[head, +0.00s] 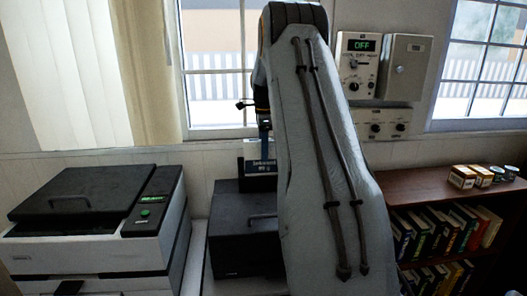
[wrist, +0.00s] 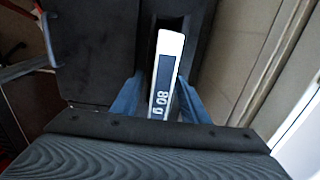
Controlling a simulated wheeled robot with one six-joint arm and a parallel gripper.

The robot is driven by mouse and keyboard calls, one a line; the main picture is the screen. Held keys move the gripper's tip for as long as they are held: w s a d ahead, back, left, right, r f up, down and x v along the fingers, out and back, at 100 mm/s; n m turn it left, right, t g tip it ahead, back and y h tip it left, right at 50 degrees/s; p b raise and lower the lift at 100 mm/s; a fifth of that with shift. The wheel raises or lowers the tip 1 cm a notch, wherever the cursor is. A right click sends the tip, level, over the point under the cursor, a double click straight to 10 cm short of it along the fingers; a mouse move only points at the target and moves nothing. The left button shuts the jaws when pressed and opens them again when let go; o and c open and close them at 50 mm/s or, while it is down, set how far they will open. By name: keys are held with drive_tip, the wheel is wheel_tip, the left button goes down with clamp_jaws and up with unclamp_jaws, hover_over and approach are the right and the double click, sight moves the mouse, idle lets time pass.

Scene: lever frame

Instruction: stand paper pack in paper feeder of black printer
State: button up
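The paper pack (wrist: 165,75) is a narrow block with a white edge and a dark label reading 80 g. In the wrist view it is between the two blue fingers of my gripper (wrist: 162,97), which lie close against its sides. In the head view the blue-labelled pack (head: 261,167) is upright at the back of the black printer (head: 240,225), below my gripper (head: 264,127). My arm hides the printer's right part. The dark feeder slot (wrist: 172,12) shows around the pack's far end; how deep the pack sits is hidden.
A pale printer (head: 90,255) with a dark lid stands at the left. A brown bookshelf (head: 420,183) with books and small boxes is at the right. A control panel (head: 357,65) reading OFF and a grey box (head: 405,68) hang on the wall between windows.

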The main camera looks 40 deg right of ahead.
drive_tip(key=shift+r+b, duration=1.5)
drive_tip(key=shift+r, duration=2.4)
